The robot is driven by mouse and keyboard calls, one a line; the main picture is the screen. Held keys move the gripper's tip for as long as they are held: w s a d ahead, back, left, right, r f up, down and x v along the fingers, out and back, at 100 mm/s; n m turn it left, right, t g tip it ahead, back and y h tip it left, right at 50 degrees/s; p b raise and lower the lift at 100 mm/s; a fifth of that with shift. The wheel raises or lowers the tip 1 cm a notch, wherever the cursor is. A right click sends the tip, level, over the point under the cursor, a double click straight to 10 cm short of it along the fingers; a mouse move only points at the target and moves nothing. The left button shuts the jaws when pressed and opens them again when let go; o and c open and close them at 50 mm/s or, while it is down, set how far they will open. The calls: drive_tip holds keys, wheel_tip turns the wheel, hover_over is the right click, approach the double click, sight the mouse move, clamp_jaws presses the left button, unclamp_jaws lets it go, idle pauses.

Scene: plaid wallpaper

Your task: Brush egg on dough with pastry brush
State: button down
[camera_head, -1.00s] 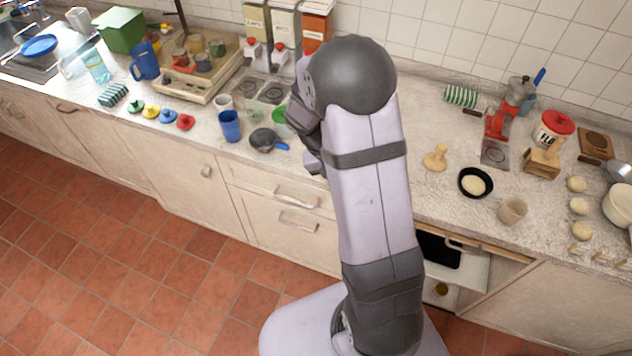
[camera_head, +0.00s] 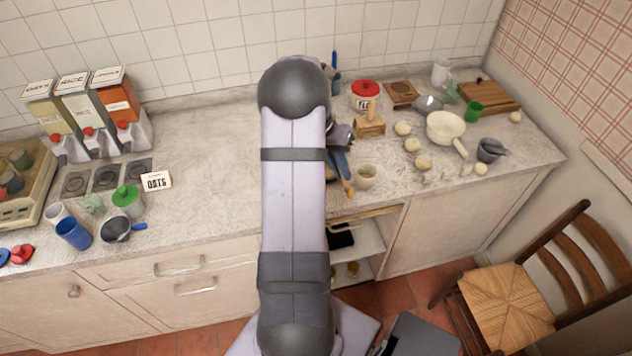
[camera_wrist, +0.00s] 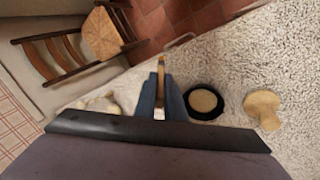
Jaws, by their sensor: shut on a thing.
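My gripper (camera_head: 342,165) has blue fingers and is over the counter, right of my arm in the head view. In the wrist view my gripper (camera_wrist: 160,88) is shut on a slim tan and pale stick-like thing (camera_wrist: 161,78), likely the pastry brush; its tan end (camera_head: 349,190) points down in the head view. A round dough (camera_wrist: 203,101) lies in a black pan (camera_wrist: 189,112) beside the fingers in the wrist view. My arm hides most of that pan in the head view. A tan cup (camera_head: 366,177) stands right of the gripper; its contents are unclear.
Pale dough balls (camera_head: 412,145) and a cream pan (camera_head: 438,120) are to the right. A wooden mill (camera_head: 369,124) and a red-lidded jar (camera_head: 365,95) stand behind.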

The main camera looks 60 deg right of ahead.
drive_tip(key=w+d+r+n+t+h, duration=0.1)
drive_tip(key=w+d+r+n+t, duration=0.3)
drive_tip(key=w, duration=0.5)
drive_tip(key=d+n, duration=0.2)
drive_tip(key=n, duration=0.1)
drive_tip(key=shift+f, duration=0.2)
drive_tip(key=shift+a+b+x, duration=0.2)
drive_tip(key=shift+b+x, duration=0.55)
drive_tip(key=shift+x, duration=0.15)
drive_tip(key=shift+a+b+x, duration=0.25)
drive_tip(key=shift+b+x, duration=0.45)
drive_tip(key=shift+x, duration=0.2)
drive_tip(key=shift+a+b+x, duration=0.2)
drive_tip(key=shift+b+x, duration=0.55)
drive_tip(key=shift+x, duration=0.15)
drive_tip(key=shift+b+x, duration=0.4)
drive_tip(key=shift+x, duration=0.35)
drive_tip(key=shift+w+a, duration=0.15)
drive_tip(key=shift+a, duration=0.15)
drive_tip(key=shift+w+a, duration=0.35)
